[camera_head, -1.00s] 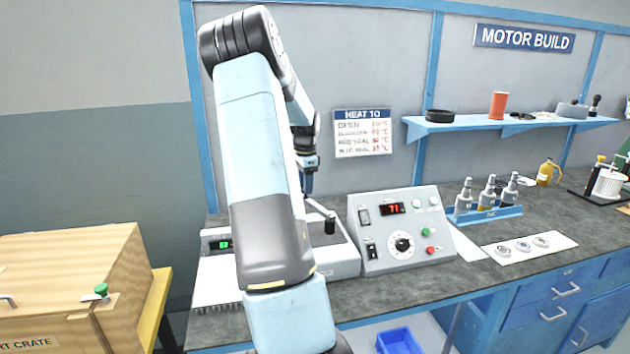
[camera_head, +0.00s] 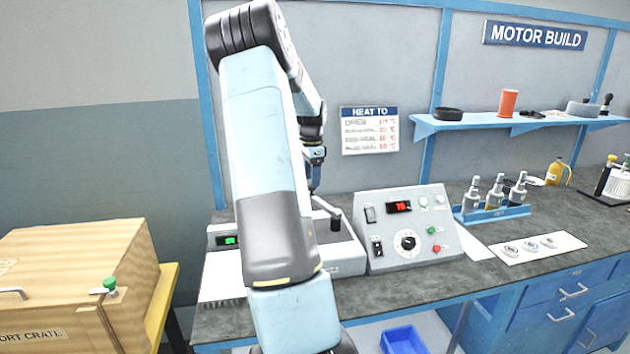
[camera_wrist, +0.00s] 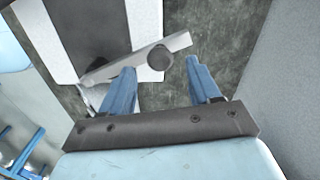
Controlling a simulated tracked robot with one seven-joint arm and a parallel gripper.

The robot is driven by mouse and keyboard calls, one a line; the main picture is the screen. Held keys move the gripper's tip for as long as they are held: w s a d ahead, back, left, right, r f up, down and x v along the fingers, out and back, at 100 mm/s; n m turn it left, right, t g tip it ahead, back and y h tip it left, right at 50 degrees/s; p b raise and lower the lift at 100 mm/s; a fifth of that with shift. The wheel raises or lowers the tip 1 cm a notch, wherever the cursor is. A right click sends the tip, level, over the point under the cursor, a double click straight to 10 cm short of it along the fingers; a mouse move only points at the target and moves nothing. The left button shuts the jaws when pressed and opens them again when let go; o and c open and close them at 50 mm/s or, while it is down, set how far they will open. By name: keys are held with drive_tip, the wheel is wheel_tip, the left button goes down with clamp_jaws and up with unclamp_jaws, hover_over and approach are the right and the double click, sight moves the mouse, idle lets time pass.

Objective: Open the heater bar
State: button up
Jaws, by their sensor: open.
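The heater bar is a pale metal lever (camera_wrist: 125,63) with a round black knob (camera_wrist: 160,57) near its end. In the head view the bar's black knob (camera_head: 335,222) stands at the right rear of a low white heater unit (camera_head: 345,257), partly hidden behind my arm. In the wrist view my gripper (camera_wrist: 160,72) is open, its two blue fingers pointing toward the bar, with the knob lying in the gap between the fingertips. I cannot tell the depth between them. In the head view my gripper (camera_head: 313,188) is above the unit, beside the knob.
A control box (camera_head: 408,230) with a red display and buttons stands right of the heater unit. A blue rack (camera_head: 492,214) of grey parts and a white mat (camera_head: 530,249) lie further right. A wooden crate (camera_head: 70,270) is at left, a wall shelf (camera_head: 515,123) behind.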

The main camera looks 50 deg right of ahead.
wheel_tip(320, 180, up, 11)
drive_tip(key=shift+r, duration=0.2)
idle(0.5)
drive_tip(key=s+a+r+n+t, duration=0.1)
drive_tip(key=a+r+n, duration=0.25)
drive_tip(key=a, duration=0.65)
drive_tip(key=s+a+r+n+t, duration=0.15)
drive_tip(key=a+n, duration=0.25)
drive_tip(key=a, duration=0.6)
drive_tip(key=s+a+r+n+t, duration=0.1)
drive_tip(key=a+r+n, duration=0.25)
drive_tip(key=a, duration=0.55)
drive_tip(key=s+a+f+n+t, duration=0.1)
drive_tip(key=s+a+f+n, duration=0.1)
drive_tip(key=s+a+n, duration=0.4)
drive_tip(key=s+a+f+n+t, duration=0.1)
drive_tip(key=s+a+f+n, duration=0.2)
drive_tip(key=s+a+n, duration=0.3)
drive_tip(key=s+a, duration=0.4)
drive_tip(key=a, duration=0.4)
drive_tip(key=shift+n, duration=0.3)
